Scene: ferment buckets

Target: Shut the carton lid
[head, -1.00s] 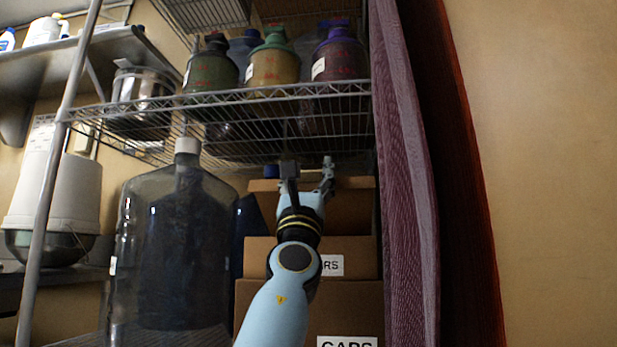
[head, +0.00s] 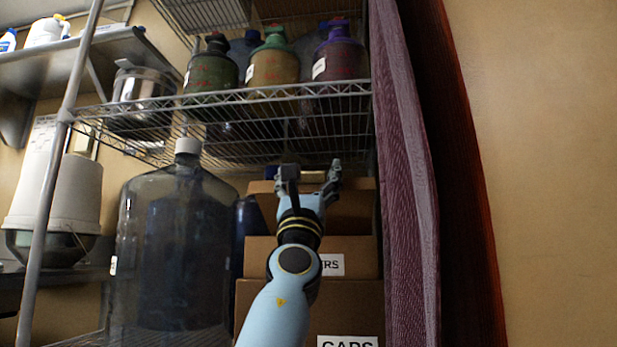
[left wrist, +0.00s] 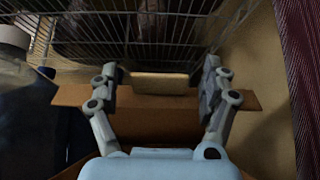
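The carton (head: 310,256) is brown cardboard with a white label ending in "RS", partly behind my left arm. Its raised lid (head: 352,205) stands tilted up at the back, and a brown panel (left wrist: 155,120) spans the left wrist view. My left gripper (head: 310,174) is in front of the raised cardboard, under the wire shelf. In the left wrist view its two fingers (left wrist: 160,85) are spread apart with nothing gripped. A small lighter flap (left wrist: 160,83) shows between the fingertips. I cannot tell whether the fingers touch the cardboard. My right gripper is not in view.
A second carton labelled "CAPS" (head: 265,310) is underneath. A large dark jug (head: 172,250) stands at the left. A wire shelf (head: 230,98) with several bottles hangs close above. A purple curtain (head: 408,180) borders the right side.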

